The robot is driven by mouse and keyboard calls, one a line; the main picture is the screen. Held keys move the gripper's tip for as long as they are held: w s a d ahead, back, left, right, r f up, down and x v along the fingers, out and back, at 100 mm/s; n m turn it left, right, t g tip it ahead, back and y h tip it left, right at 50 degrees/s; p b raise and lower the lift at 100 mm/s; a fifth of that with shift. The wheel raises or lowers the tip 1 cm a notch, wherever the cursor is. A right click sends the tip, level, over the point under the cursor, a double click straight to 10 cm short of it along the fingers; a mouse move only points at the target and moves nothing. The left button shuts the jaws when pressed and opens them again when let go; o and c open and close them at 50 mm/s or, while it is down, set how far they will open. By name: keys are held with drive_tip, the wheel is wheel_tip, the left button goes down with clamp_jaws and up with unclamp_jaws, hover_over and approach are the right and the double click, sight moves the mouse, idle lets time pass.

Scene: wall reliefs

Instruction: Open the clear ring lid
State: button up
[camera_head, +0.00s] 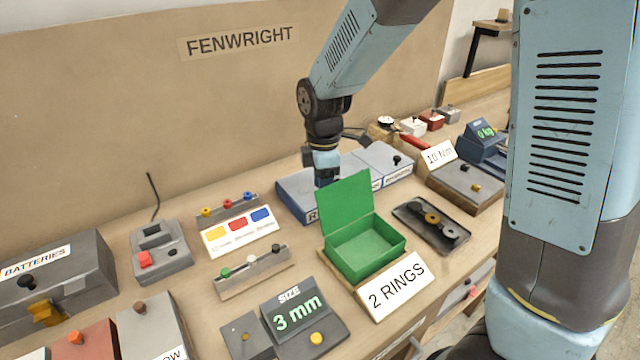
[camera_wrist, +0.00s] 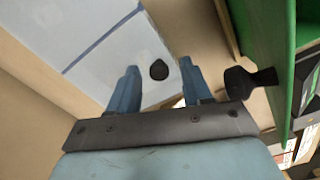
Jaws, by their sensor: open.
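A blue-sided box (camera_head: 293,206) with a pale, see-through-looking lid (camera_head: 298,184) lies flat behind the green box; its front label is mostly hidden, with an "R" showing. The lid looks shut. My gripper (camera_head: 327,180) points down over it, its tips partly hidden behind the raised green lid. In the wrist view my gripper (camera_wrist: 160,68) is open, with a blue finger to each side of a black knob (camera_wrist: 159,70) on the pale lid (camera_wrist: 115,62). I cannot tell whether the fingers touch the knob.
The green box (camera_head: 365,245) stands open close in front, its upright lid (camera_head: 345,205) near my gripper. A second black knob (camera_wrist: 250,80) on green sits right of the fingers. A neighbouring pale lid (camera_head: 385,160) lies right.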

drive_tip(key=shift+c, duration=0.2)
clamp_jaws()
idle(0.3)
